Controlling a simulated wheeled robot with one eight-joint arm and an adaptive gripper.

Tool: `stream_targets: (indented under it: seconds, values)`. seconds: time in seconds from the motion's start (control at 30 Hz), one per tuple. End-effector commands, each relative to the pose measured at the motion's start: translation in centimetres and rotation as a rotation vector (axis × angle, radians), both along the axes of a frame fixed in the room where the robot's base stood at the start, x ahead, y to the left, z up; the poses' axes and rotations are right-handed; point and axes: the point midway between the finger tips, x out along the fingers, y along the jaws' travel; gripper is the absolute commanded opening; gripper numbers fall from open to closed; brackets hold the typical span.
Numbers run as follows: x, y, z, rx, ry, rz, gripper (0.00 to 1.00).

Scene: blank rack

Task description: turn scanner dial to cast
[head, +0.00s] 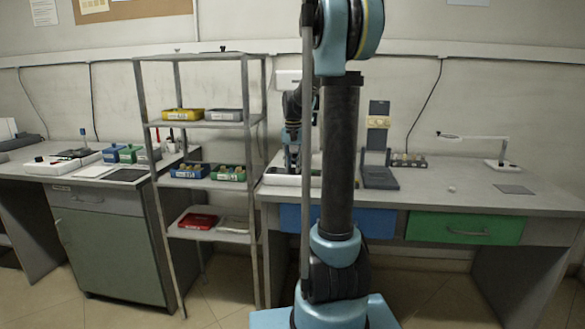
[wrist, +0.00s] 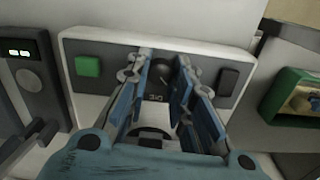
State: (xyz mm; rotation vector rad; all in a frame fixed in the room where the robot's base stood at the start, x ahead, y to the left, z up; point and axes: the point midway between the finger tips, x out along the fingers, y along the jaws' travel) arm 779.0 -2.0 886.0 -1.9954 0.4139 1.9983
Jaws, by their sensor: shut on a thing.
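The scanner shows in the wrist view as a white panel (wrist: 108,50) with a green button (wrist: 88,66) at left and a dark button (wrist: 229,82) at right. Its dark round dial (wrist: 160,72) sits between them, with small lettering below that I cannot read surely. My gripper (wrist: 162,60) has its fingers on both sides of the dial and is shut on it. The fingers hide the dial's sides, and I cannot tell which mark it points to. In the head view the white scanner (head: 283,180) is on the right bench, partly hidden by my arm.
A dark device with a lit display (wrist: 18,53) stands left of the scanner in the wrist view. A green-framed bin (wrist: 290,85) is at the right. In the head view, a metal shelf (head: 160,124) with bins stands left, and a dark stand (head: 380,178) stands right on the bench.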

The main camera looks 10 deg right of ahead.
Motion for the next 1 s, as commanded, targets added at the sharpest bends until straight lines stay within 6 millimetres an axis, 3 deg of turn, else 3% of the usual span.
stream_targets:
  seconds: [0.3,0.77,0.8,0.87,0.9,1.0]
  values:
    - [0.37,0.02,0.12,0.001,-0.007,0.097,0.00]
    - [0.31,0.04,0.07,0.001,-0.007,0.111,0.00]
    - [0.30,0.04,0.07,0.001,-0.007,0.110,0.24]
    - [0.27,0.05,0.06,0.000,-0.005,0.110,0.38]
    - [0.24,0.05,0.06,0.000,-0.004,0.110,0.43]
    - [0.17,0.05,0.05,0.001,-0.004,0.110,0.43]
